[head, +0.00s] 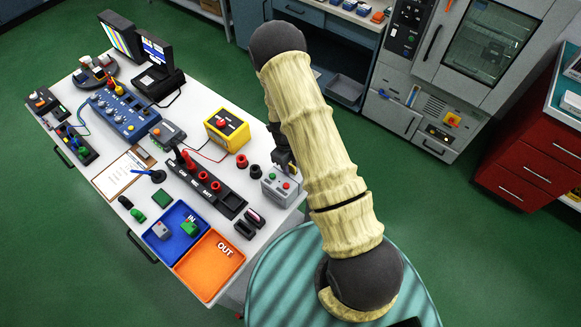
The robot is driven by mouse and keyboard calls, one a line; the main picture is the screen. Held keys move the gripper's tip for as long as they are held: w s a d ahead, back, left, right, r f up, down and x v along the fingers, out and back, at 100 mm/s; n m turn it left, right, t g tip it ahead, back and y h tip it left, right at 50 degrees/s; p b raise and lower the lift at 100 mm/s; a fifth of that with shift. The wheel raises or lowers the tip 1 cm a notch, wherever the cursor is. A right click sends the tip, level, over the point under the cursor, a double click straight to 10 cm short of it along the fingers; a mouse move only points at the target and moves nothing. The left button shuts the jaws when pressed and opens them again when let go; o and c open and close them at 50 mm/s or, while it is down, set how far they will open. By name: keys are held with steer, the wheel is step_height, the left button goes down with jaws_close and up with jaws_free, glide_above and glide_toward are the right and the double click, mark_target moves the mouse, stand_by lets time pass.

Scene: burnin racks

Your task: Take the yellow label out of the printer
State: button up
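I cannot make out a yellow label anywhere in the head view, and no device shows clearly as the printer. A small light-grey box (281,188) with a red and a green button stands at the right end of the white bench; it may be the printer, but I cannot tell. My gripper (285,160), dark and partly hidden behind my cream-sleeved arm, points down just above or behind this box. I cannot see its fingertips apart, nor whether it touches the box. The box's right side is close to my arm.
A yellow-and-black unit (227,131) stands left of my gripper, with red and black round parts (243,161) between. A black holder strip (207,185), a blue tray (174,233) and an orange OUT tray (210,265) lie nearer. Grey cabinets and a red drawer unit stand beyond green floor.

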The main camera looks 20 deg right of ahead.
mark_target(290, 164)
stand_by(0.3)
jaws_close()
step_height(290, 164, up, 10)
steer(key=b, duration=0.3)
steer(key=shift+b, duration=0.35)
stand_by(0.5)
